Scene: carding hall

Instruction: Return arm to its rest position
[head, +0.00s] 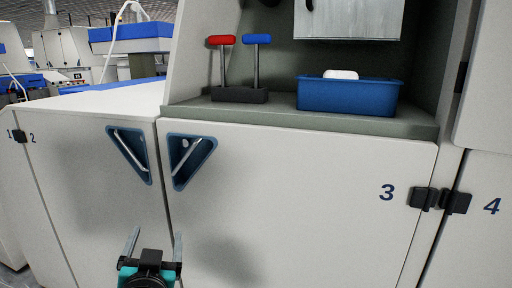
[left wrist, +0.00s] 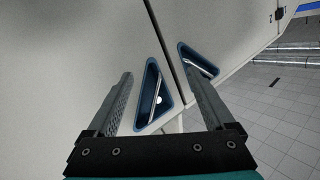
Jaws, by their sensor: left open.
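My left gripper (head: 154,245) is low in the head view, in front of the white machine doors. Its two fingers are apart and nothing is between them. In the left wrist view my left gripper (left wrist: 162,98) is open, with a blue triangular recessed handle (left wrist: 153,98) seen between the fingers, beyond them. A second blue handle (left wrist: 198,59) is beside the right finger. In the head view the handles (head: 190,158) and (head: 130,152) sit above the gripper, apart from it. My right gripper is not in view.
The door numbered 3 (head: 310,190) appears closed. On the shelf above stand a blue bin (head: 348,97) with a white item (head: 341,74) in it, and red-topped (head: 221,41) and blue-topped (head: 257,40) levers. Tiled floor (left wrist: 285,115) is clear at right in the wrist view.

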